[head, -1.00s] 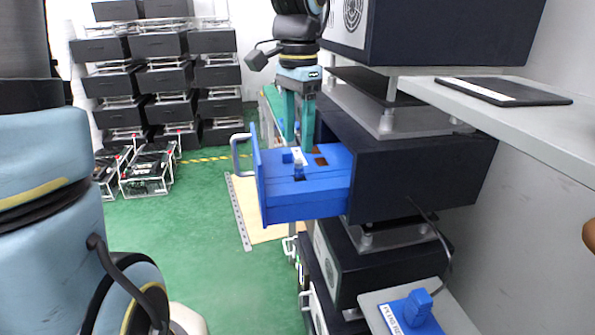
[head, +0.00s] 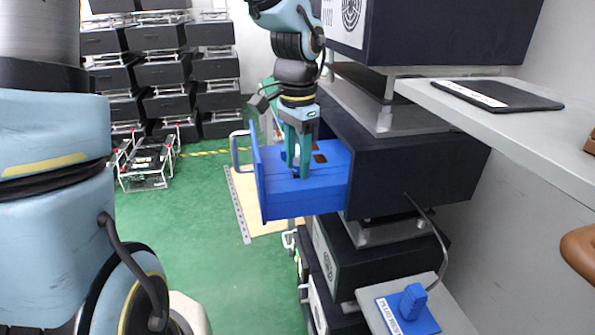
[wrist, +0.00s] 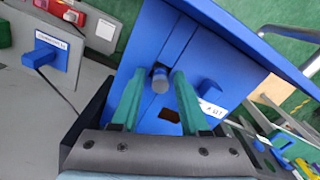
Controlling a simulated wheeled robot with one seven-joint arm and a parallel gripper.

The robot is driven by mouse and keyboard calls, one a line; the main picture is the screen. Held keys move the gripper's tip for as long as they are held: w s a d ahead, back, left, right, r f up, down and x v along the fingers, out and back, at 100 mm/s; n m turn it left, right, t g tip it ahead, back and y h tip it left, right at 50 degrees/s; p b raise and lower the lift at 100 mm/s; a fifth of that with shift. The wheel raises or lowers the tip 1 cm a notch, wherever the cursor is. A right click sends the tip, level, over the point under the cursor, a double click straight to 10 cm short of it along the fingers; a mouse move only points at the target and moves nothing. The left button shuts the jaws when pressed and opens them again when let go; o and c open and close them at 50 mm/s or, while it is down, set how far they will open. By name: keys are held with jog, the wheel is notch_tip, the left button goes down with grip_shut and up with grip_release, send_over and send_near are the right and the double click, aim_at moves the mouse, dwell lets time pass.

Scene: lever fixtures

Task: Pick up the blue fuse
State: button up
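The blue fuse (wrist: 160,80), a short upright cylinder with a greyish end, stands in the blue drawer (wrist: 205,50) in the wrist view. My gripper (wrist: 157,72) has its two green fingers on either side of the fuse, with a visible gap to each finger. In the head view my gripper (head: 298,172) points down into the open blue drawer (head: 275,208), and its fingers mostly hide the fuse there. A dark rectangular opening (wrist: 170,116) in the drawer's surface lies beside the fuse.
A blue block (wrist: 208,91) with a white label sits on the drawer beside the right finger. A blue plug-like piece (head: 412,301) sits on a low shelf at lower right. The dark cabinet (head: 420,175) borders the drawer on the right. A grey shelf (head: 520,130) juts out above right.

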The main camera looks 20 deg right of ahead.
grip_shut()
jog(key=shift+r, duration=0.1)
dwell(0.4)
